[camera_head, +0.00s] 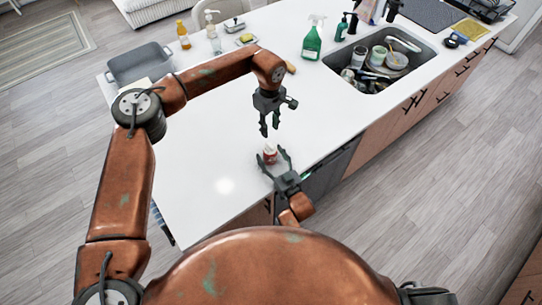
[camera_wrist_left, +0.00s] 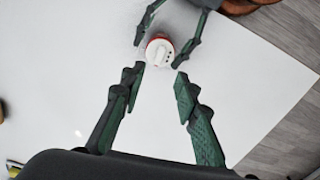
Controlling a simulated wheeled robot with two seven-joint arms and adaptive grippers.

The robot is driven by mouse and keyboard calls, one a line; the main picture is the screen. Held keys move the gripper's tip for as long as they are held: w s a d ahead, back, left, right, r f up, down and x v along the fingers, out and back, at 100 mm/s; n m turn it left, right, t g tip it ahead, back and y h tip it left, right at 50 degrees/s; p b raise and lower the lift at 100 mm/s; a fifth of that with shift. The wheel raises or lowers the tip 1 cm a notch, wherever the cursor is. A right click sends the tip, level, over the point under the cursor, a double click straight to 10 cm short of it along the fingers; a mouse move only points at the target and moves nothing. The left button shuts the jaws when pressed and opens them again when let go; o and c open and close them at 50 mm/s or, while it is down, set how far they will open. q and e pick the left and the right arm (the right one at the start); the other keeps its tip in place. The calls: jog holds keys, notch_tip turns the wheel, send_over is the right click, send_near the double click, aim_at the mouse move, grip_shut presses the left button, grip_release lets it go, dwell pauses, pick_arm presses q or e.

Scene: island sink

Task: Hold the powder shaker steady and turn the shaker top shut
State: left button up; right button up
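The powder shaker (camera_head: 270,154) is small and red with a white top. It stands on the white counter near its front edge. In the left wrist view its white top with dark holes (camera_wrist_left: 159,52) faces the camera. My right gripper (camera_head: 272,162) is open, with its fingers on either side of the shaker; they look apart from it. It also shows at the top of the left wrist view (camera_wrist_left: 163,38). My left gripper (camera_head: 270,133) is open and empty, pointing down above the shaker. Its fingers (camera_wrist_left: 157,80) frame the space just below the shaker in the left wrist view.
A sink (camera_head: 380,66) with dishes lies at the right. A green spray bottle (camera_head: 312,42) stands beside it. A grey tray (camera_head: 141,65) and several bottles stand along the far side. The counter around the shaker is clear.

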aim_at(270, 145)
jog(key=c, duration=1.3)
pick_arm(q)
jog(key=o, duration=0.4)
jog(key=shift+a+n, duration=0.15)
jog(key=shift+n, duration=0.25)
jog(key=s+a+r+n+t+h, duration=0.1)
jog(key=s+a+n+t+h, duration=0.25)
jog(key=n, duration=1.25)
jog(key=shift+g, duration=0.35)
jog(key=x, duration=1.1)
jog(key=shift+w+f, duration=0.3)
jog(key=shift+c, duration=0.6)
jog(key=c, duration=1.1)
